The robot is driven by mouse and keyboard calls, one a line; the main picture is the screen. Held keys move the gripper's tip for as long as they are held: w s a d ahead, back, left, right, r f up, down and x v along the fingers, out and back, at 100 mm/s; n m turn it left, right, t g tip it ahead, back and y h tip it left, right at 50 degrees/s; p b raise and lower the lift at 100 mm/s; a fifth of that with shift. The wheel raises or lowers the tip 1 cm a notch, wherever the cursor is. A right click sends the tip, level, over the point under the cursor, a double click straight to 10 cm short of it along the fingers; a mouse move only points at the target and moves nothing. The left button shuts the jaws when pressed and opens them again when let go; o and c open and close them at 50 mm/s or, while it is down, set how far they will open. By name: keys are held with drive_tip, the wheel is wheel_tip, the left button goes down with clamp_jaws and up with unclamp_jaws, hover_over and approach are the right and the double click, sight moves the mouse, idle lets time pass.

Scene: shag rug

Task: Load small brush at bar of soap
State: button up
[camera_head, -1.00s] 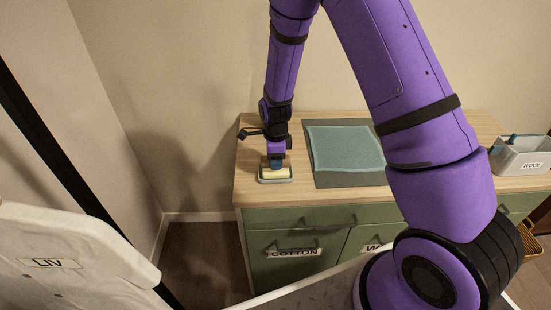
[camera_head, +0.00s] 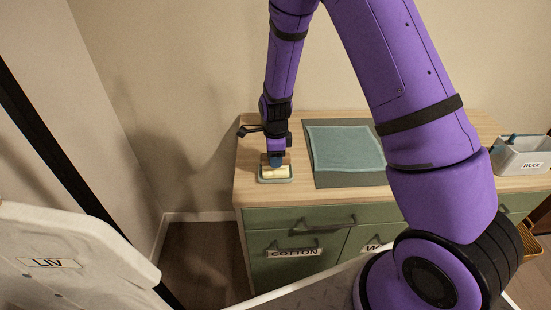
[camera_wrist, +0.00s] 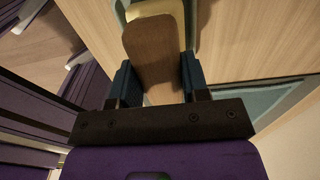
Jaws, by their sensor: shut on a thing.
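A cream bar of soap (camera_head: 276,172) lies in a grey-green dish (camera_head: 275,181) on the left end of the wooden counter. My gripper (camera_head: 277,160) points down just above the soap's back side. In the wrist view, my blue fingers (camera_wrist: 157,80) are shut on the small brush (camera_wrist: 152,45), which shows as a flat brown wooden body. The soap's pale edge (camera_wrist: 155,8) shows just beyond the brush's far end. The bristles are hidden, so I cannot tell whether they touch the soap.
A teal cloth on a dark mat (camera_head: 345,148) lies right of the dish. A grey bin labelled WOOL (camera_head: 522,158) stands at the counter's right. Green drawers (camera_head: 295,245) are below. A pale board-like thing (camera_head: 60,250) is at the lower left.

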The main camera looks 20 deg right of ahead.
drive_tip(key=shift+r, duration=2.95)
